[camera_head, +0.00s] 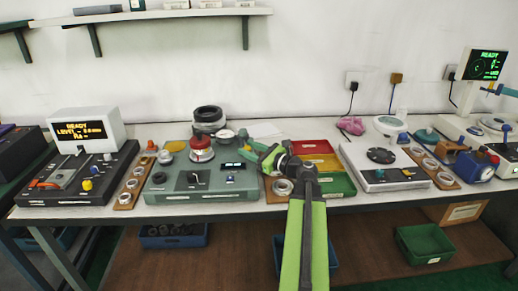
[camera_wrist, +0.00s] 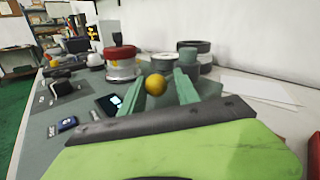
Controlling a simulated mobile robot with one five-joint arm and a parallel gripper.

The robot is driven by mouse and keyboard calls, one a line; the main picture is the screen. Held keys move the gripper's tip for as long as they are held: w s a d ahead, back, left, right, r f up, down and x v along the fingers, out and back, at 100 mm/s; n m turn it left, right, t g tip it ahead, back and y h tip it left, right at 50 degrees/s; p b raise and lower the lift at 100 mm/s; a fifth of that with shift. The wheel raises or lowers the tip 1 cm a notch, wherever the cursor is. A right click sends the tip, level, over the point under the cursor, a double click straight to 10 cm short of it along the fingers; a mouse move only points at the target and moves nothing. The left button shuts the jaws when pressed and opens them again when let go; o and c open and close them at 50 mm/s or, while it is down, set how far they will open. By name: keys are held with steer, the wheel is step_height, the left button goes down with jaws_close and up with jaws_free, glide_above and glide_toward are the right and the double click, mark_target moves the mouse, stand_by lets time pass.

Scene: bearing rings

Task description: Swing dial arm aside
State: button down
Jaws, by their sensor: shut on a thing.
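The green-grey bench instrument (camera_head: 205,188) stands at the middle left of the bench in the head view. A red-topped round stack (camera_head: 201,150) sits on it; it also shows in the wrist view (camera_wrist: 122,62). My gripper (camera_head: 254,151) reaches the back right of this instrument. In the wrist view my gripper's green fingers (camera_wrist: 163,86) are closed about a small orange-yellow ball knob (camera_wrist: 156,84). The knob appears to belong to the dial arm, whose rod is mostly hidden. A round dial face (camera_head: 225,134) shows just behind the stack.
Red, yellow and green trays (camera_head: 337,185) lie right of my gripper. A white instrument (camera_head: 385,178) stands further right, and a dark one with a READY display (camera_head: 84,131) at left. Black rings (camera_head: 208,114) are stacked behind. White paper (camera_wrist: 247,90) lies on the bench.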

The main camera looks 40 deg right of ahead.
steer(key=shift+w+a+r, duration=0.1)
steer(key=shift+w+a, duration=0.35)
steer(key=shift+a, duration=0.35)
steer(key=shift+w, duration=0.1)
